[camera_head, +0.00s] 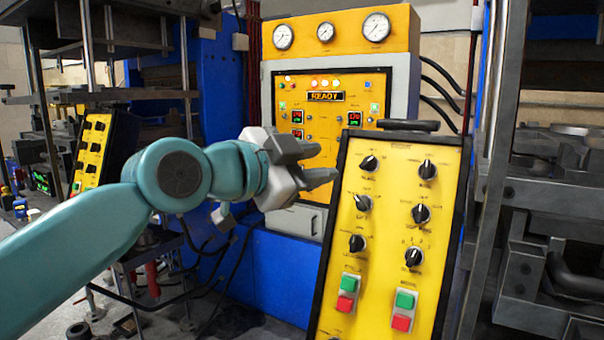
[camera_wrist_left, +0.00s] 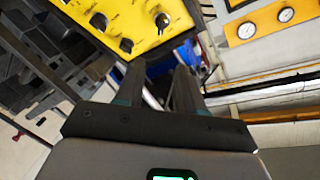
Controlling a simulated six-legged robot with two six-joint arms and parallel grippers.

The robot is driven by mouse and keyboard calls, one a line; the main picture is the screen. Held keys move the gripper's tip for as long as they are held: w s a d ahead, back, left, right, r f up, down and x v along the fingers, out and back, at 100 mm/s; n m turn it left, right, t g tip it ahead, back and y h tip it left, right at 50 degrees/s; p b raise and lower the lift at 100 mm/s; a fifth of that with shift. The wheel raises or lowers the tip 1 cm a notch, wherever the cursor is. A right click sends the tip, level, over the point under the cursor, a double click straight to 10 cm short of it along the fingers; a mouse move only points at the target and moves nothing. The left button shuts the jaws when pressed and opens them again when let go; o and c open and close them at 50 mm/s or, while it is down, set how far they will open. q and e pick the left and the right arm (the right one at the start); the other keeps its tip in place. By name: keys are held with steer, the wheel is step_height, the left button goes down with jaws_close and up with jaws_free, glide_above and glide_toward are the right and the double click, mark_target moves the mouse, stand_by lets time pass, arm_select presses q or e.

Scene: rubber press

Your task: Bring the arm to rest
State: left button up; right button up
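My left arm (camera_head: 100,245) comes in from the left of the head view. Its left gripper (camera_head: 324,163) hangs in the air in front of the yellow machine cabinet, just left of the near yellow control panel (camera_head: 390,235). In the left wrist view my left gripper (camera_wrist_left: 158,82) shows two dark fingers with a gap between them and nothing held. The control panel (camera_wrist_left: 120,22) lies beyond the fingers at the upper left there, tilted in the picture. I cannot tell how close the fingertips are to it. My right gripper is not in view.
The near panel carries black knobs and green and red buttons (camera_head: 403,300). Behind stands a yellow gauge cabinet (camera_head: 350,35) with a lit READY display (camera_head: 325,96). Dark press frames (camera_head: 560,215) stand at the right and left. Cables (camera_head: 235,265) hang below my arm.

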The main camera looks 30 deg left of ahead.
arm_select(q)
steer(key=shift+v, duration=1.15)
steer(key=shift+s+a, duration=0.1)
